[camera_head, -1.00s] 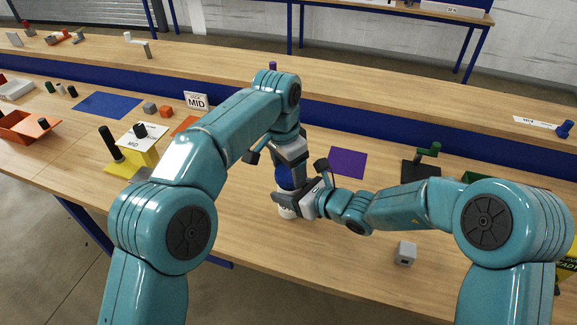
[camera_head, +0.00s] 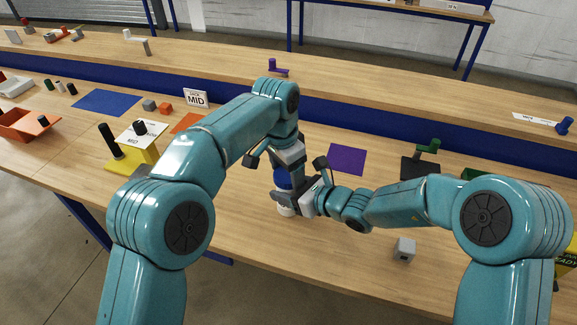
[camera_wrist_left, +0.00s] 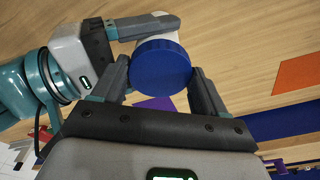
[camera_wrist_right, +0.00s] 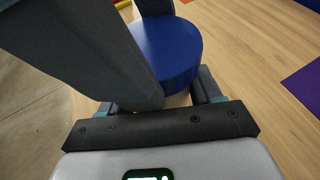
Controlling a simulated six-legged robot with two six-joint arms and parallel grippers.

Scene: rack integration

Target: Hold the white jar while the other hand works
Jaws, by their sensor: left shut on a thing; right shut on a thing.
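The white jar (camera_head: 286,211) stands upright on the near table, mostly hidden by my grippers. Its round blue lid (camera_head: 282,180) is on top, and the lid also shows in the left wrist view (camera_wrist_left: 160,66) and the right wrist view (camera_wrist_right: 168,50). My left gripper (camera_head: 285,170) comes from above, with its fingers shut on either side of the lid. My right gripper (camera_head: 287,197) comes from the right and is shut around the jar's body below the lid. Whether the lid is loose on the jar cannot be told.
A purple mat (camera_head: 346,159) lies behind and right of the jar. A grey block (camera_head: 404,249) lies at the front right. A yellow stand (camera_head: 140,158) is at left, near an orange mat (camera_head: 188,122) and a "MID" sign (camera_head: 196,99). The table around the jar is clear.

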